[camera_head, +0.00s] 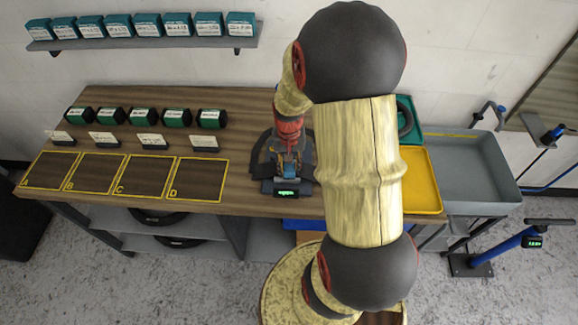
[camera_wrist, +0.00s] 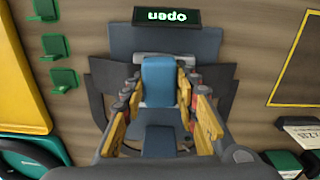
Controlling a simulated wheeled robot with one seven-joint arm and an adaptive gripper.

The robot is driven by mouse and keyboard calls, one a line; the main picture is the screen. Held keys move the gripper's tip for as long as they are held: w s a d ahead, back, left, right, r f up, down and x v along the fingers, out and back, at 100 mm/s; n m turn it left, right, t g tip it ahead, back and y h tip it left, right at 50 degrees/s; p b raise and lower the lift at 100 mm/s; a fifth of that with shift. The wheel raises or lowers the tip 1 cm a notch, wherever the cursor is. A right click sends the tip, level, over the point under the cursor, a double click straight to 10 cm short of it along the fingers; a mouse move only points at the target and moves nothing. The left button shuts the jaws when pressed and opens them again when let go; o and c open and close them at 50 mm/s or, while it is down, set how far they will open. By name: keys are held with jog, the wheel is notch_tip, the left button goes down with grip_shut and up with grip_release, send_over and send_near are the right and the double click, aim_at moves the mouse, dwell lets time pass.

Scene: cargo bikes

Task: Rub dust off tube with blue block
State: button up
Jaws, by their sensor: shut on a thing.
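My gripper (camera_wrist: 158,88) points down over the workbench and is shut on the blue block (camera_wrist: 158,82), which sits between its fingertips. In the head view the block (camera_head: 290,169) shows just behind a small device with a lit display (camera_head: 287,192). The display reads "open" in the wrist view (camera_wrist: 166,17). A dark flat piece (camera_wrist: 222,88), perhaps the tube, spreads out on both sides below my fingers. Its middle is hidden by the gripper and block, so I cannot tell whether the block touches it. No dust can be made out.
Marked squares A to D (camera_head: 132,177) and several dark green rolls (camera_head: 143,117) lie left on the bench. A yellow tray (camera_head: 421,178), a green tray (camera_head: 404,107) holding a black ring, and a grey bin (camera_head: 465,172) are right. A shelf (camera_head: 150,42) of boxes hangs behind.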

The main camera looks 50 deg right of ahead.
jog(key=shift+f, duration=0.45)
jog(key=shift+w+d, duration=1.3)
jog(key=shift+d, duration=0.25)
